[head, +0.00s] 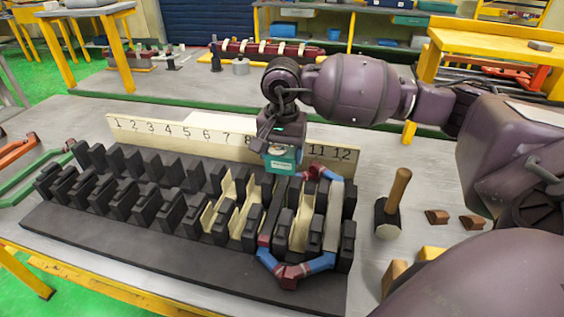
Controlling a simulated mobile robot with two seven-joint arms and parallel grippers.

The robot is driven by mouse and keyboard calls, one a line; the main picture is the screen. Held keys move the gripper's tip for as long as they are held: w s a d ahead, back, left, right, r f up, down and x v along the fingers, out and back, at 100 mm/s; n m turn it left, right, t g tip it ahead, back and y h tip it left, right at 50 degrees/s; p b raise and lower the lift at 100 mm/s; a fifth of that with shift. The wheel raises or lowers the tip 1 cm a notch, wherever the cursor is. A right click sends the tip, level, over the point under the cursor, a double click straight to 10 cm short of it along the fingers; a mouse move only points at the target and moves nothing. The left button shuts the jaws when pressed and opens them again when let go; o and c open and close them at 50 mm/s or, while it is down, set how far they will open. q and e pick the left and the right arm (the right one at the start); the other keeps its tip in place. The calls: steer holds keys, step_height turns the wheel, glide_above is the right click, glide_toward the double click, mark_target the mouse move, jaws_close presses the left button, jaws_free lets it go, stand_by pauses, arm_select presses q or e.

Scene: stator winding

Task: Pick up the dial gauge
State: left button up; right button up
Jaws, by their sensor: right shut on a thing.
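My right gripper (282,143) points down over the slotted dark stator block (190,257), in front of the numbered board. It is shut on a small teal box-shaped thing (283,160) with a pale label. This may be the dial gauge, but no dial face can be made out. The teal thing is at the back of the slots, hiding some board numbers; whether it touches the block cannot be told. No other dial gauge can be made out. My left gripper is not in view.
A coil with blue and red ends (291,272) lies across the right slots; pale liners (222,212) sit in several slots. A numbered board (178,134) stands behind. A wooden-handled mallet (398,190) and brown blocks (437,216) stand at the right.

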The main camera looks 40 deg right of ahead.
step_height(320, 180, up, 15)
step_height(320, 180, up, 7)
steer(key=p, duration=0.2)
glide_above(282, 151)
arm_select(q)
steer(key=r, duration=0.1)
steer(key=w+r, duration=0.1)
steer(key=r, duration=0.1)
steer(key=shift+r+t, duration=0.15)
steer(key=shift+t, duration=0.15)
arm_select(e)
steer(key=shift+f, duration=0.25)
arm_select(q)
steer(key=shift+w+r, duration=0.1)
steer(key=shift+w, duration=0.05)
